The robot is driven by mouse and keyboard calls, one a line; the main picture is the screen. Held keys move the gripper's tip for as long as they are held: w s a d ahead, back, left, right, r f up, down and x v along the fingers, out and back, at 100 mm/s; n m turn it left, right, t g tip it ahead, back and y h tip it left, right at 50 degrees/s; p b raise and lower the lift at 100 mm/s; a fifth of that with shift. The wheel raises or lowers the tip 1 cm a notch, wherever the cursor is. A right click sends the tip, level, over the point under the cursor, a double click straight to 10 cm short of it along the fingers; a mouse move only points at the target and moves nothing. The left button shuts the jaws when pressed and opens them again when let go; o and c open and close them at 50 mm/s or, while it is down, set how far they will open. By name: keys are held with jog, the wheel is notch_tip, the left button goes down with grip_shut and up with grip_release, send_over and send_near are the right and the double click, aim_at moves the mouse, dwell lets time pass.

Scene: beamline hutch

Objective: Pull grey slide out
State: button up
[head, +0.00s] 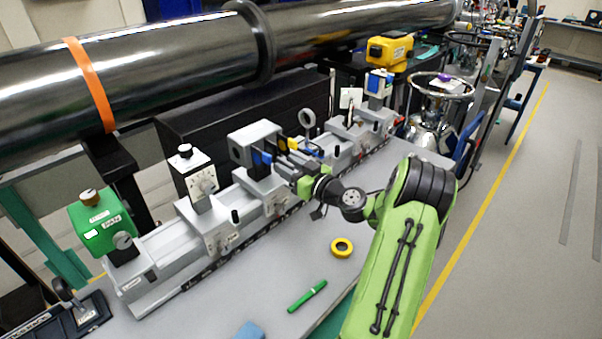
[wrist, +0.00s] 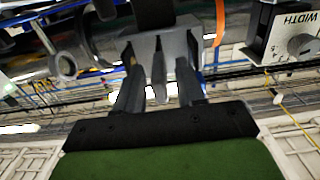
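A grey housing (head: 256,142) stands on the bench rail, with blue tabs (head: 261,157) and a yellow-and-blue tab (head: 307,149) near its right side. My gripper (head: 287,161) reaches in from the right, close to the tabs. In the wrist view the gripper (wrist: 159,85) has its two dark fingers apart. A narrow grey tab, which looks like the grey slide (wrist: 158,70), lies between them, below a grey block (wrist: 150,45). Gaps show on both sides of the tab. In the head view the fingers and tabs overlap, so the slide is hard to make out.
A white dial unit (head: 198,180) and a green unit (head: 101,222) stand left along the rail (head: 160,265). A yellow tape roll (head: 342,247) and a green marker (head: 307,296) lie on the bench. A large dark pipe (head: 170,65) runs behind. The bench front is mostly clear.

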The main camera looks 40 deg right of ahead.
jog(key=s+b, duration=0.2)
jog(key=s, duration=1.3)
jog(key=shift+d, duration=0.2)
jog(key=w+a+f+n+g+y, duration=0.1)
jog(key=w+a+n+g+y, duration=0.3)
jog(key=a, duration=0.7)
jog(key=w+a+f+g, duration=0.1)
jog(key=w+a+g, duration=0.1)
jog(key=a+g, duration=0.65)
jog(key=s+a+r+m+h+p, duration=0.1)
jog(key=s+a+r+m+h, duration=0.1)
jog(key=s+a, duration=0.3)
jog(key=s+a+r+m+h, duration=0.2)
jog(key=s+a, duration=0.4)
jog(key=s, duration=0.6)
jog(key=shift+s+r+h+p, duration=0.3)
jog(key=shift+r+p, duration=0.05)
jog(key=shift+r, duration=0.5)
